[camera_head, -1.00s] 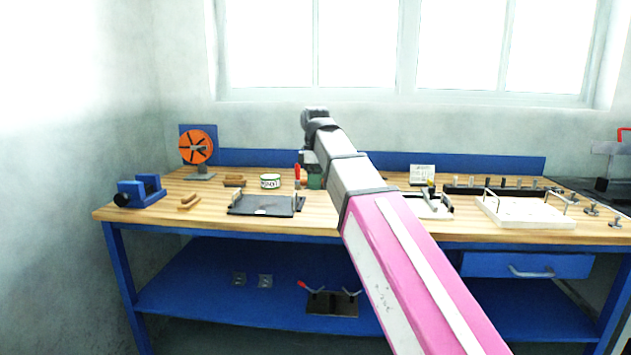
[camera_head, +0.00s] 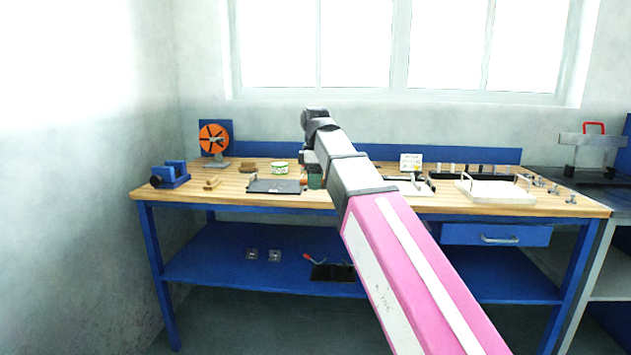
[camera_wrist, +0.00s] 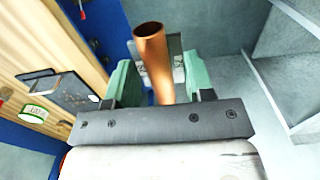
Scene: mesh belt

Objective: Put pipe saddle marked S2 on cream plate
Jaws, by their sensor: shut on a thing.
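My gripper (camera_wrist: 158,64) shows in the wrist view with a green pad on either side. It is shut on the pipe saddle, a grey metal piece (camera_wrist: 177,62) with dark marks too small to read surely. A copper pipe (camera_wrist: 151,48) stands up in front of the saddle and hides its middle. In the head view my arm covers most of the gripper. A pale, cream-white plate (camera_head: 490,196) with thin wire loops lies at the right of the bench top, well to the right of my gripper.
The wooden bench (camera_head: 228,201) also bears a dark tray (camera_head: 274,187), a blue vise (camera_head: 170,176), an orange wheel (camera_head: 214,139) and a green-white tin (camera_head: 280,168). Two small grey plates (camera_head: 251,255) lie on the blue lower shelf (camera_head: 215,272). A grey stand is at the right.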

